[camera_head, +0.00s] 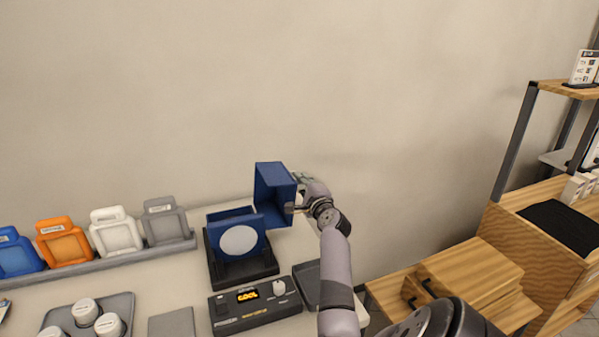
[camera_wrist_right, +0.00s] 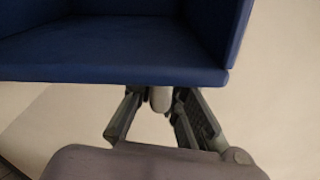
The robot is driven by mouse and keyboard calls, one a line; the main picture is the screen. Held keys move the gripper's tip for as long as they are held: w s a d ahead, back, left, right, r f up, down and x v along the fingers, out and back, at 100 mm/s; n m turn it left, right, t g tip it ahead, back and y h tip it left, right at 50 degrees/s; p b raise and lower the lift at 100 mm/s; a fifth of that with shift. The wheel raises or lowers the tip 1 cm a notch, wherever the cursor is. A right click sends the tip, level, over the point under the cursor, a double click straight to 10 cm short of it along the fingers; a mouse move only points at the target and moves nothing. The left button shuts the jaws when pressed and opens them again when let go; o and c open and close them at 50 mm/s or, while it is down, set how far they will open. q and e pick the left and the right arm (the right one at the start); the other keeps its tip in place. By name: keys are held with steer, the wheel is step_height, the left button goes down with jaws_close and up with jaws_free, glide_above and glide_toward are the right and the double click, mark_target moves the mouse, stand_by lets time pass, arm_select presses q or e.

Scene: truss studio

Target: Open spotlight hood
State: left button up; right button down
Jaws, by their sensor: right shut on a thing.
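The spotlight stands on the table on a dark base (camera_head: 243,271), its blue body around a pale round lens (camera_head: 238,240) facing me. The blue hood (camera_head: 270,190), an open box shape, stands raised at the upper right of the lens, leaving the lens uncovered. My right gripper (camera_head: 291,208) is at the hood's right side, shut on its grey knob. In the right wrist view, the fingers (camera_wrist_right: 158,115) are on either side of the grey knob (camera_wrist_right: 160,98) under the hood's edge (camera_wrist_right: 110,62). The hood's joint to the body is unclear. My left gripper is out of view.
A control box (camera_head: 254,305) with a lit display and a knob stands in front of the spotlight. A dark tray (camera_head: 309,284) lies beside it. Coloured holders, including an orange one (camera_head: 63,241), line a rail at left. Wooden furniture (camera_head: 470,278) stands at right.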

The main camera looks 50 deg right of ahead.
steer(key=c, duration=1.6)
jaws_free()
steer(key=shift+s+a, duration=0.1)
steer(key=shift+s, duration=0.05)
steer(key=v, duration=1.1)
steer(key=shift+s+a, duration=0.25)
steer(key=shift+s, duration=0.1)
